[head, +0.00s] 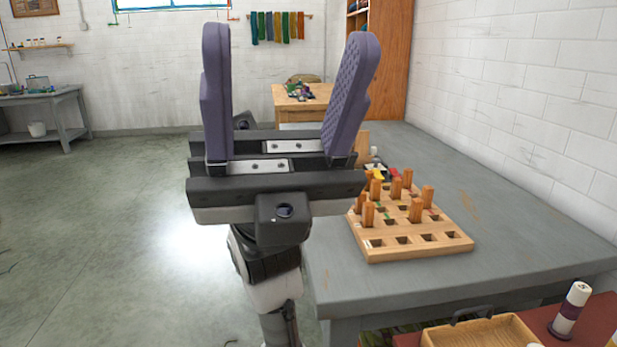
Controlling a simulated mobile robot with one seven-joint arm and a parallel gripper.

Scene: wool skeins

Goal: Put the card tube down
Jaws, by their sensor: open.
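My gripper (290,42) is raised in the middle of the head view, with its two purple padded fingers pointing up and spread wide apart. Nothing is between the fingers. A white tube with dark purple bands (570,310) stands, slightly tilted in the picture, on a dark red surface (600,318) at the lower right. It looks like the card tube, and my gripper is well away from it, up and to the left.
A grey bench (505,210) runs along the right wall. On it is a wooden board with square holes and several upright pegs (418,245). A wooden tray (480,335) lies beside the tube. A wooden table (290,103) stands behind. The floor at left is clear.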

